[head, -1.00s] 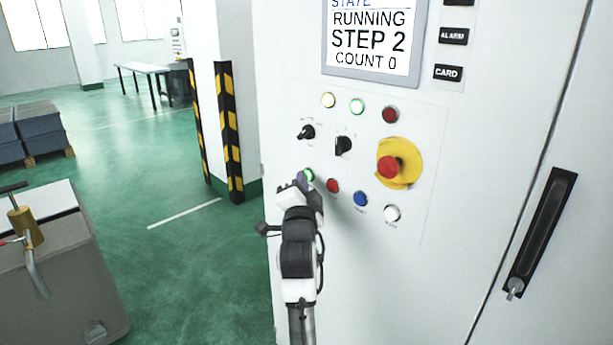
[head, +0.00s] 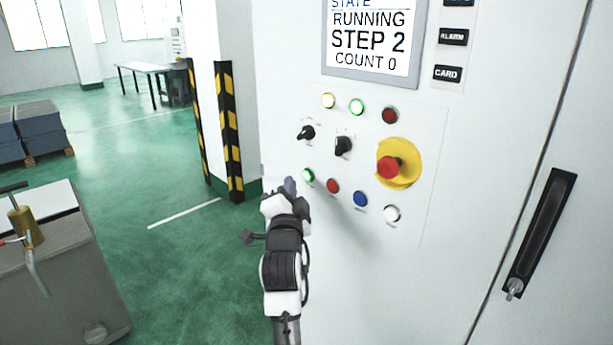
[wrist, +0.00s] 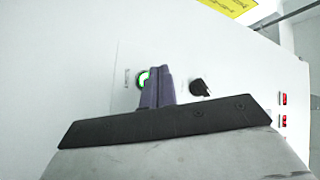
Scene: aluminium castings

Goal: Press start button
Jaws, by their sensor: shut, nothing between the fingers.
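The green start button (head: 308,175) is at the left end of the lower button row on the white cabinet's control panel. Its ring is lit green. My gripper (head: 290,186) is just left of and below it in the head view, its fingers shut and empty. In the wrist view the shut fingers (wrist: 158,86) partly cover the green button (wrist: 143,78); a gap to the panel seems to show in the head view. The screen (head: 370,40) reads RUNNING, STEP 2, COUNT 0.
Red (head: 333,186), blue (head: 361,199) and white (head: 392,213) buttons continue the row. A red emergency stop (head: 389,167) on a yellow plate and two black selector knobs sit above. A striped post guard (head: 229,130) stands left of the cabinet. A grey cart (head: 60,270) is at lower left.

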